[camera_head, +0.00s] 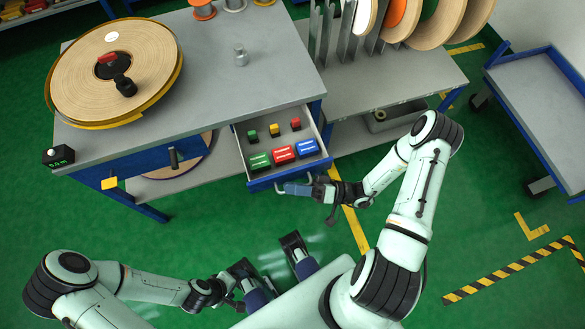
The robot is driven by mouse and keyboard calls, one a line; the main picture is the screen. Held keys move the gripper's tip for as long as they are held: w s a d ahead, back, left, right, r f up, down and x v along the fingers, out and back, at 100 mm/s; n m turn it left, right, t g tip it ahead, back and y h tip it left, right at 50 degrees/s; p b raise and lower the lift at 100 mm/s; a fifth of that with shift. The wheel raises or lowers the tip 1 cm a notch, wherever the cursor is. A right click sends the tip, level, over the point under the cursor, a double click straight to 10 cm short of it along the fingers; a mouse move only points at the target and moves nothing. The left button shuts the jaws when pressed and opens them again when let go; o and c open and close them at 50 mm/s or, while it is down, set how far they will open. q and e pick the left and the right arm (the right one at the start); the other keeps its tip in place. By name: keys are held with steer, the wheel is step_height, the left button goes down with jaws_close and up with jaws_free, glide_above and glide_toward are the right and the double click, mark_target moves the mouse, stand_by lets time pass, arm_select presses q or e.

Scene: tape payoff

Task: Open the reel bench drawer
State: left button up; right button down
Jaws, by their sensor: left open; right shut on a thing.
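The reel bench (205,110) has a grey top and blue frame. Its drawer (262,184) stands pulled out from the bench's right part, with its inside showing. Green, red and blue boxes lie along its front, with small green, yellow and red pieces behind them. My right gripper (291,188) is at the drawer's front and shut on the handle (279,187), which it partly hides. My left gripper (272,268) is open and empty, low in the picture, apart from the drawer.
A large tape reel (80,85) lies on the bench top, with a metal weight (241,56) to its right. A rack of upright reels (405,25) stands at the back right. A blue cart (545,105) is at right. Green floor lies open before the bench.

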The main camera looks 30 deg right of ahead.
steer(key=shift+s, duration=0.4)
steer(key=c, duration=1.5)
jaws_free()
steer(key=v, duration=1.3)
steer(key=shift+d, duration=0.15)
